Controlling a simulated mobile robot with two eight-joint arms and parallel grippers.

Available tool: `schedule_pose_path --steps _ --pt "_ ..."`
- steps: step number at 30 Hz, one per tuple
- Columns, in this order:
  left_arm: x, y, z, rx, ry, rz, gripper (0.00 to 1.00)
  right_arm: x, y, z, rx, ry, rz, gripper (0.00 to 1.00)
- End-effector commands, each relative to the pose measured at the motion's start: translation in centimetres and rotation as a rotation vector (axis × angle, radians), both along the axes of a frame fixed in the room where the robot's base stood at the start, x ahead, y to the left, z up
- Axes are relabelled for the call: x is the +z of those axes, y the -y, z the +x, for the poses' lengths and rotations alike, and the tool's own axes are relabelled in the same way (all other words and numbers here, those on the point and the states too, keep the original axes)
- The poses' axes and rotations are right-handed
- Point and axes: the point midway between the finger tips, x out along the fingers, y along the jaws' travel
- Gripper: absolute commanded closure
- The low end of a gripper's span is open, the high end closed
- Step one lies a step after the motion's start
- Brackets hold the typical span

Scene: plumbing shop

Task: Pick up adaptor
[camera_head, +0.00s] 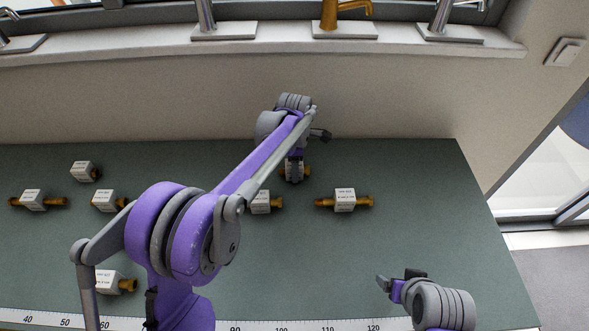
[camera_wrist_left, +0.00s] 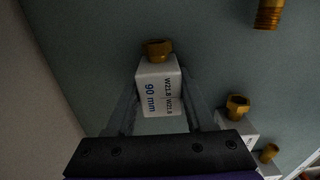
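Several adaptors with white labelled blocks and brass ends lie on the green table. The adaptor marked 90 mm (camera_wrist_left: 158,88) is between the two fingers of my left gripper (camera_wrist_left: 160,92) in the left wrist view, with its brass end (camera_wrist_left: 158,48) pointing away. The fingers are close along its sides; whether they press on it is unclear. In the head view my left gripper (camera_head: 294,175) reaches down at the back of the table, and a brass end (camera_head: 307,172) shows beside it. My right gripper (camera_head: 392,287) is at the front right, its fingers too small to judge.
The green table (camera_head: 420,225) is clear at the right. Other adaptors stand nearby, at right (camera_head: 345,200), centre (camera_head: 262,202) and left (camera_head: 33,200). A ruler strip (camera_head: 335,325) runs along the front edge. Taps (camera_head: 340,22) stand on the ledge behind.

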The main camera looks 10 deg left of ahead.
Motion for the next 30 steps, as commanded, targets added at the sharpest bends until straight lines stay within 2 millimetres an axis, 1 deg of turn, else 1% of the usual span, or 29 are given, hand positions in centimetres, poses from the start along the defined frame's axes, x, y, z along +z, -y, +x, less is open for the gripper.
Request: schedule_pose_path --steps 1,5,6,8,16,19,23,27,30 --pt "0.0 0.0 0.0 0.0 0.0 0.0 0.57 0.0 0.0 0.0 0.0 0.0 0.0 0.18" --pt "0.0 0.0 0.0 0.0 0.0 0.0 0.81 0.0 0.0 0.0 0.0 0.0 0.0 0.18" --pt "0.0 0.0 0.0 0.0 0.0 0.0 0.88 0.0 0.0 0.0 0.0 0.0 0.0 0.18" --pt "0.0 0.0 0.0 0.0 0.0 0.0 0.99 0.0 0.0 0.0 0.0 0.0 0.0 0.18" --pt "0.1 0.0 0.0 0.0 0.0 0.0 1.0 0.0 0.0 0.0 0.0 0.0 0.0 0.18" --pt "0.8 0.0 0.0 0.0 0.0 0.0 1.0 0.0 0.0 0.0 0.0 0.0 0.0 0.18" --pt "3.0 0.0 0.0 0.0 0.0 0.0 1.0 0.1 0.0 0.0 0.0 0.001 0.0 0.18" --pt "5.9 0.0 0.0 0.0 0.0 0.0 1.0 0.3 0.0 0.1 0.0 0.002 0.0 0.18" --pt "7.7 0.0 0.0 0.0 0.0 0.0 1.0 0.4 0.0 0.1 0.0 0.002 0.0 0.18"
